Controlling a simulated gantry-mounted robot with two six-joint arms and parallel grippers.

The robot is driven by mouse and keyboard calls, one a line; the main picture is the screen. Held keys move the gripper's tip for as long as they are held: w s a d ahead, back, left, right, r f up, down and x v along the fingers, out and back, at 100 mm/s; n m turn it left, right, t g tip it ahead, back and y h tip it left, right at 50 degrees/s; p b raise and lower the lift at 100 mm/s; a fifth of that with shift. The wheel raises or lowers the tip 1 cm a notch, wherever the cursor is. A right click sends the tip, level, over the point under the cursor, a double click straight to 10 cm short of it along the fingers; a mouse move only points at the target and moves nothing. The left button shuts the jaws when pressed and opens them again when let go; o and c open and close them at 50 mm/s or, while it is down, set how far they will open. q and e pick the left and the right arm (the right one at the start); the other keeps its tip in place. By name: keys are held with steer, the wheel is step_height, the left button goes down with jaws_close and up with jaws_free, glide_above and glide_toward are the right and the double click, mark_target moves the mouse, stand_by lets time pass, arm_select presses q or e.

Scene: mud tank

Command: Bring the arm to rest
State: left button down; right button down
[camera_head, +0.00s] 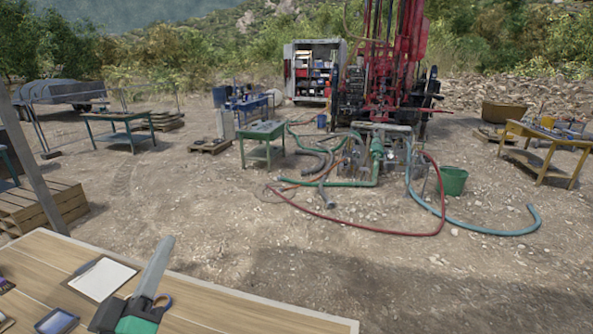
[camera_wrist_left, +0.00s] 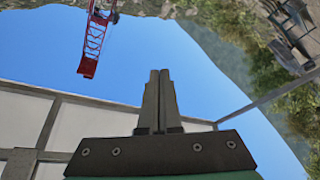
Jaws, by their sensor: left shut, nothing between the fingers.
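My left gripper (camera_head: 168,240) shows at the bottom left of the head view, above the wooden table (camera_head: 230,306). Its grey fingers point up and are pressed together, with nothing between them. Its black and green body sits below the fingers and hides part of the tabletop. In the left wrist view the two fingers (camera_wrist_left: 159,74) stand side by side against blue sky, shut and empty. My right gripper is in neither view.
Hoses, a green bucket (camera_head: 453,181) and a red drill rig (camera_head: 385,70) stand well beyond.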

arm_select(q)
steer(key=s+d+r+m+t+h, duration=0.2)
steer(key=s+d+r+m+t, duration=0.15)
steer(key=s+r, duration=0.55)
steer(key=s+d+r+m+t+h, duration=0.15)
steer(key=s+r+m+t, duration=0.35)
steer(key=r, duration=0.8)
step_height(320, 180, up, 14)
steer(key=g+p, duration=0.2)
steer(key=p, duration=1.2)
steer(key=shift+d+m+p, duration=0.3)
steer(key=shift+d+m, duration=0.05)
steer(key=shift+d, duration=0.1)
